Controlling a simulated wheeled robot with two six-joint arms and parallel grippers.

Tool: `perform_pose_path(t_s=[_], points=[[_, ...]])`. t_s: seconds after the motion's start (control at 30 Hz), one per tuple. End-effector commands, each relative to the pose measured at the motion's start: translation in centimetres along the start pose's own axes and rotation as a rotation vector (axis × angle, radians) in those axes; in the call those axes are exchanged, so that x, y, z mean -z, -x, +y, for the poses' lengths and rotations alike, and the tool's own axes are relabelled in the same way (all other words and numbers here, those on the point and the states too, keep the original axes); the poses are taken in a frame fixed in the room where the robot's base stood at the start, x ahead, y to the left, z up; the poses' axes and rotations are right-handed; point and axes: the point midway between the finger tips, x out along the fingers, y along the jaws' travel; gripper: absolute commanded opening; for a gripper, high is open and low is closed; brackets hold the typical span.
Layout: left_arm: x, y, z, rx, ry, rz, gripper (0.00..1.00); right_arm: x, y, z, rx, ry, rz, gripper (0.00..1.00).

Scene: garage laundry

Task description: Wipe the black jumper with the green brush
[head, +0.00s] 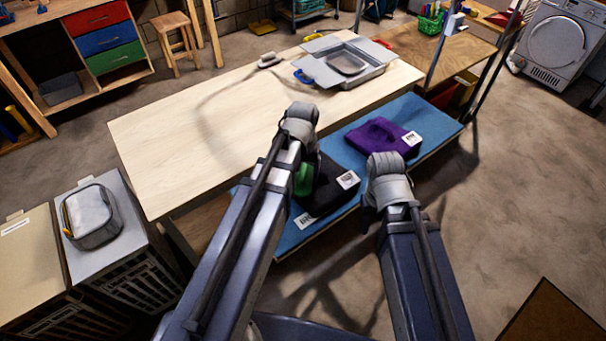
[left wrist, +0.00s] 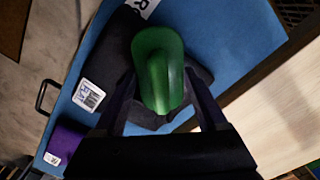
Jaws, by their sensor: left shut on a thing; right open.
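The black jumper (head: 323,198) lies folded on a blue-topped bench (head: 428,112), a white label on its right side. It also shows in the left wrist view (left wrist: 112,62). The green brush (head: 302,182) is partly hidden behind my left arm. In the left wrist view the brush (left wrist: 158,68) is between the fingers of my left gripper (left wrist: 162,98), which is shut on it, over the jumper. I cannot tell whether the brush touches the cloth. My left gripper (head: 302,150) is mostly hidden in the head view. My right gripper (head: 388,180) is open and empty, right of the jumper.
A purple folded garment (head: 376,138) lies farther along the blue bench. A pale wooden table (head: 190,140) stands beside it, with a grey metal tray (head: 372,74) at its far end.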

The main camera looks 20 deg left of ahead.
Motion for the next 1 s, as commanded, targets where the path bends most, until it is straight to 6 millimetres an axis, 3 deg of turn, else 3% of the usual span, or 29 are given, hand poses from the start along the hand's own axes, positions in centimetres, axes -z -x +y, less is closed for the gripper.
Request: perform_pose_path(t_s=[0.03,0.4,0.77,1.0], points=[[0.0,1.1,0.0,0.000,0.000,0.000,0.30,-0.1,1.1,0.1,0.000,0.000,0.000,0.50],[0.0,4.4,0.0,0.000,0.000,0.000,0.30,-0.3,4.4,0.4,0.000,0.000,0.000,0.50],[0.0,4.4,0.0,0.000,0.000,0.000,0.30,-0.3,4.4,0.4,0.000,0.000,0.000,0.50],[0.0,6.0,0.0,0.000,0.000,0.000,0.30,-0.3,6.0,0.6,0.000,0.000,0.000,0.50]])
